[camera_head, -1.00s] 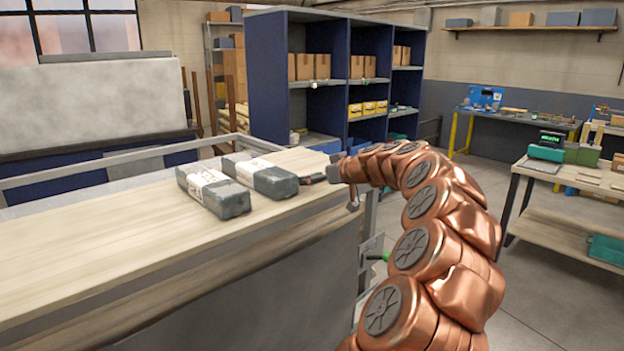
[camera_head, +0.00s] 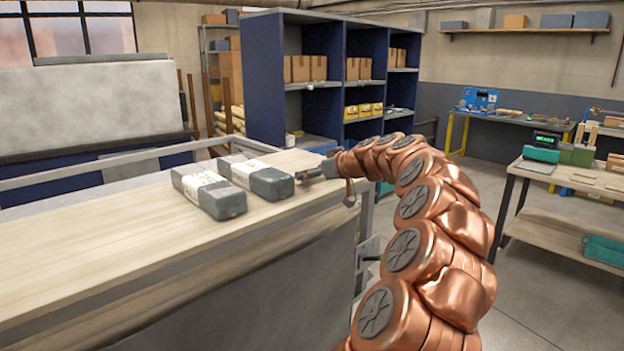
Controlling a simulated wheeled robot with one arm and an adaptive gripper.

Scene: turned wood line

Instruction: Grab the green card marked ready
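My gripper (camera_head: 312,174) is small and dark at the end of my copper arm. It is over the right end of the wooden bench top, just right of the nearer end of a grey wrapped bundle (camera_head: 270,184). Whether it touches the bundle, and whether its fingers are open or shut, I cannot tell.
A second grey bundle with a pale label (camera_head: 222,200) lies to the left on the wooden bench top (camera_head: 110,235). A blue shelf unit (camera_head: 263,85) with boxes stands behind. A side table (camera_head: 535,222) with green and teal items stands at the right. Open floor lies between.

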